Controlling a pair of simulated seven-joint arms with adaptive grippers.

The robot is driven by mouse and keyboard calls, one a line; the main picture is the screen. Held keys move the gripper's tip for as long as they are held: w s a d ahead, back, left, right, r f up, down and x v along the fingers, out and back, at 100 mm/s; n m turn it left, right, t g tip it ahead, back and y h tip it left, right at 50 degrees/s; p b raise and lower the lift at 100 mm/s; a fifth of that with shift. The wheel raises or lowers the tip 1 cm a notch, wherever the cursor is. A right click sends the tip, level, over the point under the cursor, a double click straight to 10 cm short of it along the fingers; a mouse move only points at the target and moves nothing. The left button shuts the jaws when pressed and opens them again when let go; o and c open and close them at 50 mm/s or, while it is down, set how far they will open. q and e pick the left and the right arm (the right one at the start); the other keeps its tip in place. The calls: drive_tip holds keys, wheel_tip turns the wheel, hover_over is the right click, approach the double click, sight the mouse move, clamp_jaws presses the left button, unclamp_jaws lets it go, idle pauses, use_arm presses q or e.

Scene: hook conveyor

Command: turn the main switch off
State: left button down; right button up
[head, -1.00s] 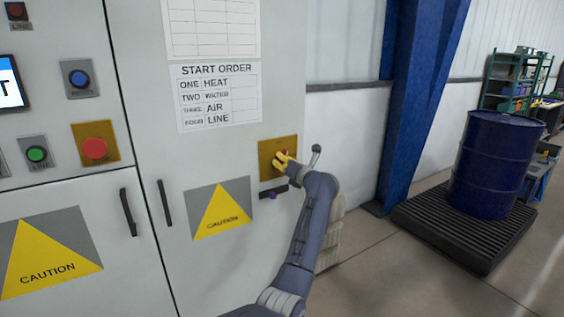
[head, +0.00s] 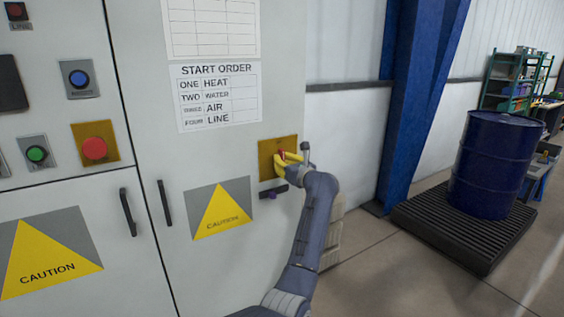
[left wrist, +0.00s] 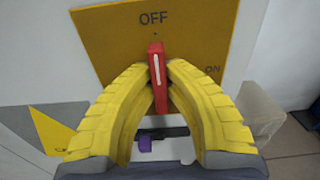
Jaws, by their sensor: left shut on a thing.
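The main switch is a red handle (left wrist: 157,75) on a yellow-brown plate (left wrist: 105,40) marked OFF at the top and ON at the right. In the left wrist view the handle stands upright, its white line pointing to OFF. My left gripper (left wrist: 159,85) has its yellow fingers shut on the handle from both sides. In the head view the plate (head: 266,148) is on the cabinet's right door, and my left gripper (head: 285,160) covers part of the handle. My right gripper is not in view.
A small purple part (left wrist: 145,144) sits on a dark bar just below the plate. The grey cabinet carries a red button (head: 95,149), a green button (head: 37,154), a blue button (head: 79,78) and a dark screen (head: 11,84). A blue drum (head: 490,165) stands at right.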

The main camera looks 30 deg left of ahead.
use_arm(q)
drive_tip(key=shift+r, duration=0.1)
idle(0.3)
drive_tip(key=c, duration=1.4)
unclamp_jaws()
drive_tip(key=shift+d, duration=0.1)
drive_tip(key=v, duration=1.1)
drive_tip(key=shift+s+d, duration=0.2)
drive_tip(key=shift+d, duration=0.15)
